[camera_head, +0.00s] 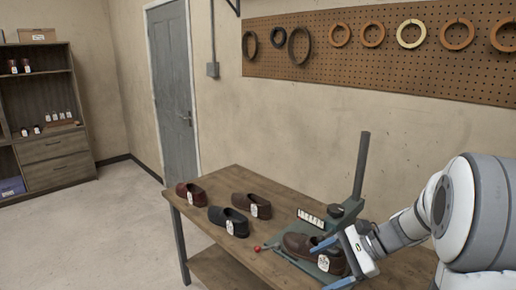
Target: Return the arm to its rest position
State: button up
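My gripper (331,264) is at the right end of the wooden workbench, at the sole stitcher (359,165). Its two blue fingers are spread apart around the heel end of a brown shoe (299,243) with a white tag. The shoe lies on the stitcher's green base, partly hidden by the gripper. I cannot see clearly whether either finger touches it. My arm reaches in from the right edge of the view.
On the workbench (232,178) stand a dark red shoe (191,194), a black shoe (229,221) and a brown shoe (251,205). A red-tipped lever (257,248) juts from the stitcher. A pegboard (375,70) with rings hangs behind. A shelf (45,115) stands far left; the floor between is clear.

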jog(key=s+a+r+n+t+h, duration=0.1)
jog(key=s+r+n+t+h, duration=0.1)
jog(key=s+n+h, duration=0.8)
jog(key=s+n, duration=0.4)
jog(key=s, duration=0.1)
jog(key=shift+s+h, duration=0.3)
jog(key=shift+s, duration=0.1)
